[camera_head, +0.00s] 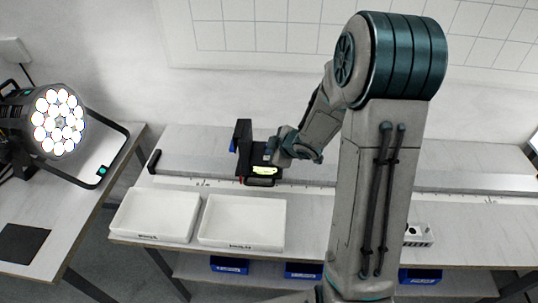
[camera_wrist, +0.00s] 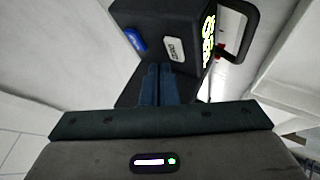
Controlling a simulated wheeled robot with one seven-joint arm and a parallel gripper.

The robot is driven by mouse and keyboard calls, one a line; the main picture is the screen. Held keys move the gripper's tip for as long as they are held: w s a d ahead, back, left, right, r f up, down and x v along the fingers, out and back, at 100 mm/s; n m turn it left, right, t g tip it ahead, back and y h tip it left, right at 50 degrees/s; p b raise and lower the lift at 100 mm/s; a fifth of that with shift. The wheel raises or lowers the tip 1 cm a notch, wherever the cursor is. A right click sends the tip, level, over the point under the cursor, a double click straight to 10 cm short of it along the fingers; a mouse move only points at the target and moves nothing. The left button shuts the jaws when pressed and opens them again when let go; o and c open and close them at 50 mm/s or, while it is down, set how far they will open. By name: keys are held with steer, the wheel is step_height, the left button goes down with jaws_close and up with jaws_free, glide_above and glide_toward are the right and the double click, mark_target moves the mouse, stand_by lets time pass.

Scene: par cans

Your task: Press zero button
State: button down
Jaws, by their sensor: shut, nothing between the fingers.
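A black device (camera_head: 243,150) with a lit yellow-green display (camera_head: 266,170) stands on the bench. In the wrist view a pale grey button (camera_wrist: 173,49) with dark lettering, seemingly ZERO, is on the device's dark face. A blue button (camera_wrist: 136,40) is to its left, and the glowing display (camera_wrist: 208,42) is to its right. My gripper (camera_wrist: 163,67) is shut and empty, its two blue-grey fingertips together just below the pale button in the picture. I cannot tell whether they touch it. In the head view my gripper (camera_head: 272,150) is at the device, its tips hard to make out.
Two white trays, left (camera_head: 155,216) and right (camera_head: 243,223), stand on the bench in front of the device. A lit par can (camera_head: 58,122) sits on the left table beside a dark mat (camera_head: 20,243). Blue bins (camera_head: 229,265) are on the lower shelf. My arm hides part of the bench.

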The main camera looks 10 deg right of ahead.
step_height(320, 180, up, 5)
steer(key=p, duration=0.5)
steer(key=shift+r, duration=0.1)
stand_by(0.3)
stand_by(0.5)
